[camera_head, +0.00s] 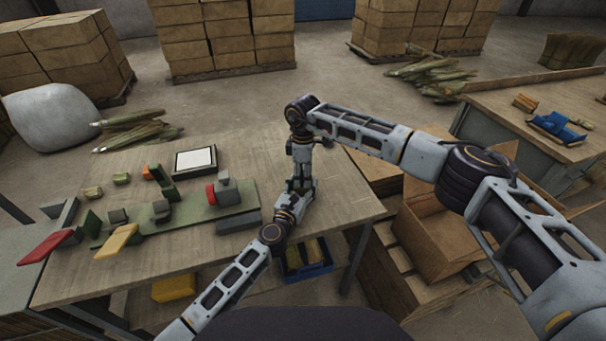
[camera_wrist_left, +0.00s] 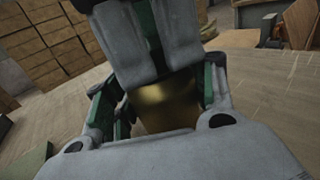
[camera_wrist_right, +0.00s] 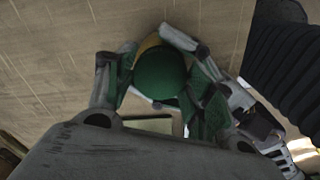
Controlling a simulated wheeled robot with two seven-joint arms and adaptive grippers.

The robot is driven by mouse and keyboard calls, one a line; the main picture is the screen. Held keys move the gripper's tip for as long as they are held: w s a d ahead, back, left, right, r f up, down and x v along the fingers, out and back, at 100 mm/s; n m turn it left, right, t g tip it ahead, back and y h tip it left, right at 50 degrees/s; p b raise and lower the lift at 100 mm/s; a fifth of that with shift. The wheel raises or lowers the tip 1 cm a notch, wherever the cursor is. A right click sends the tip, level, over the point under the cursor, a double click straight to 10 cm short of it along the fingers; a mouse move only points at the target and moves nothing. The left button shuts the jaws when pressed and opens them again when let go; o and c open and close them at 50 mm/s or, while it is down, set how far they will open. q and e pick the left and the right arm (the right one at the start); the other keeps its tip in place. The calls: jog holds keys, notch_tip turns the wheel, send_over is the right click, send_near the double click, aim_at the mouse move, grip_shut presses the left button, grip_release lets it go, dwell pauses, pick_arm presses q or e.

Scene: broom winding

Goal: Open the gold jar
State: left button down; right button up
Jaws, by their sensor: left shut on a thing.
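The gold jar (camera_wrist_left: 168,105) shows in the left wrist view between the fingers of my left gripper (camera_wrist_left: 160,110). My left gripper is shut on its body. In the right wrist view a round green top (camera_wrist_right: 159,73) shows from above, with a bit of gold at its edge. The fingers of my right gripper (camera_wrist_right: 160,80) stand on both sides of this top; whether they press on it I cannot tell. In the head view my right gripper (camera_head: 302,178) points down over my left gripper (camera_head: 296,194), above the table's right part. The grippers mostly hide the jar there.
On the wooden table (camera_head: 345,190) lie a green fixture (camera_head: 165,225) with red and yellow handles, and a framed white panel (camera_head: 195,160). A blue bin (camera_head: 305,268) is below the table edge. An open cardboard box (camera_head: 440,235) stands at right. The table's back right is clear.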

jog(key=shift+o, duration=1.3)
jog(key=shift+r, duration=2.25)
pick_arm(q)
jog(key=shift+c, duration=2.2)
grip_release()
jog(key=shift+s, duration=0.1)
jog(key=shift+v, duration=5.9)
